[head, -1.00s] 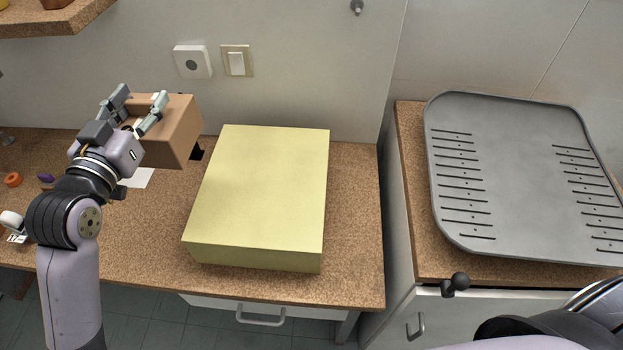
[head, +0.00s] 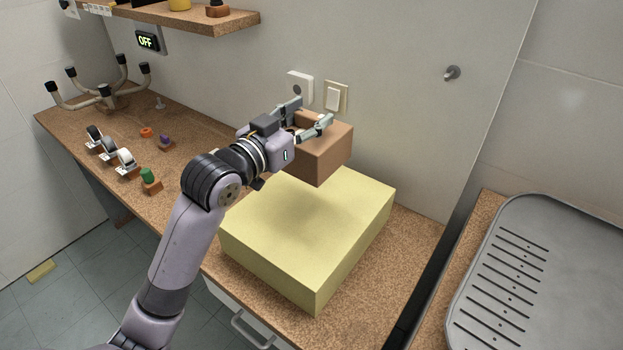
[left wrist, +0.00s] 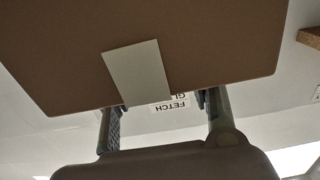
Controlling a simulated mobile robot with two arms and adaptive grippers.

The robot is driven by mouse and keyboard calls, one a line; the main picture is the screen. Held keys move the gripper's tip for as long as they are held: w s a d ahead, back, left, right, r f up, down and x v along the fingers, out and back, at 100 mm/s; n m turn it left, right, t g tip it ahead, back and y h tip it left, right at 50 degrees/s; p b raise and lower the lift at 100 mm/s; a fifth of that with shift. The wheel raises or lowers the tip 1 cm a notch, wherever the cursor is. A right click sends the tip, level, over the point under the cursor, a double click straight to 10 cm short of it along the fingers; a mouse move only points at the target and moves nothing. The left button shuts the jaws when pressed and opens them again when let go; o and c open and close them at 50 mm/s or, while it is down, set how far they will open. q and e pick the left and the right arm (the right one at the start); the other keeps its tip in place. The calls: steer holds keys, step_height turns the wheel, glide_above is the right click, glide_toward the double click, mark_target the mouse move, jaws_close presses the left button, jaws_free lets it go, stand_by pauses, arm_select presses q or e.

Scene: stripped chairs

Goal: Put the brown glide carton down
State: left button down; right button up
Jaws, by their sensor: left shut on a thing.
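The brown glide carton (head: 322,153) is held by my left gripper (head: 305,122) in the head view. It appears to be above the back part of a large pale yellow box (head: 310,222), and I see a soft shadow on that box's top. In the left wrist view the brown carton (left wrist: 215,50) fills the top, with a pale label (left wrist: 137,72) on it. The left gripper's fingers (left wrist: 160,125) also show there, below the carton. My right gripper is not in view.
The yellow box stands on a speckled brown worktop (head: 412,245). To the left are small castors (head: 108,150), a green-topped piece (head: 148,178) and an upturned chair base (head: 104,90). A grey ribbed tray (head: 545,270) lies at the right. A shelf (head: 190,28) hangs above.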

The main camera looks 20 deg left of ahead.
arm_select(q)
steer(key=f, duration=0.7)
steer(key=shift+d+f, duration=0.2)
steer(key=shift+f, duration=2.6)
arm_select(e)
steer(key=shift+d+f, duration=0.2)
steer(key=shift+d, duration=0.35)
arm_select(q)
steer(key=shift+f, duration=0.15)
steer(key=c, duration=1.1)
jaws_free()
steer(key=o, duration=0.4)
steer(key=shift+c, duration=0.2)
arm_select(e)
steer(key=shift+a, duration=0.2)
